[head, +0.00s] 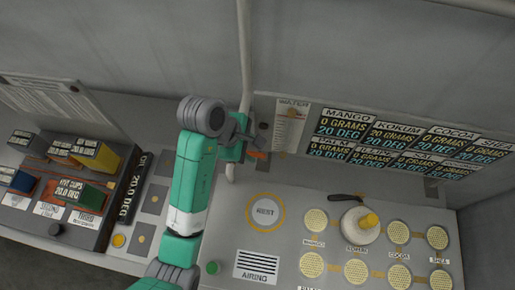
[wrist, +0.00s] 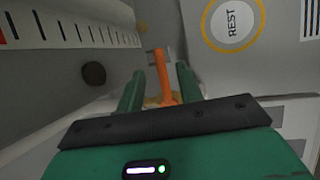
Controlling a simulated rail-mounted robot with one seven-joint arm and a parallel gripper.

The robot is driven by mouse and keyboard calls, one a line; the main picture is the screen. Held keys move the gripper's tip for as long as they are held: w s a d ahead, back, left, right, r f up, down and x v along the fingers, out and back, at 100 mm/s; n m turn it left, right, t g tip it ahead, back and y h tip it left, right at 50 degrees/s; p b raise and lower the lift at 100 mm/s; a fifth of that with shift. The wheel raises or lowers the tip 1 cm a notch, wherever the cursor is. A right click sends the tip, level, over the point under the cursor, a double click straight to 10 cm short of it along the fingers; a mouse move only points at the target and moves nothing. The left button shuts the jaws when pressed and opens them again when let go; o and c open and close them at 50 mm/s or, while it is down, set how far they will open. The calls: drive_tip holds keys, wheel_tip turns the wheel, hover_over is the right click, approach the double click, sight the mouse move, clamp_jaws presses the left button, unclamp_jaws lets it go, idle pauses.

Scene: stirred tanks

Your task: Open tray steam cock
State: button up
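An orange lever (wrist: 162,76), which looks like the cock's handle, stands between the two green fingers of my gripper (wrist: 157,84) in the wrist view. Gaps show on both sides of it, so the gripper is open around the lever and not closed on it. In the head view my gripper (head: 250,143) is at the back panel beside the white upright pipe, with the orange lever (head: 257,155) just showing at its tip. The lever's base and the cock's body are mostly hidden by the gripper.
A white pipe (head: 245,60) runs up the wall by my gripper. A WATER gauge (head: 289,125) and a label board (head: 385,140) are to the right. The bench holds a REST circle (head: 265,212), several round yellow pads and a white pot (head: 360,226) with a dark handle.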

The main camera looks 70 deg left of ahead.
sight(260, 155)
drive_tip(key=shift+x, duration=1.9)
clamp_jaws()
drive_tip(key=shift+d+r+p, duration=0.1)
drive_tip(key=shift+r+p, duration=0.1)
drive_tip(key=shift+p, duration=0.1)
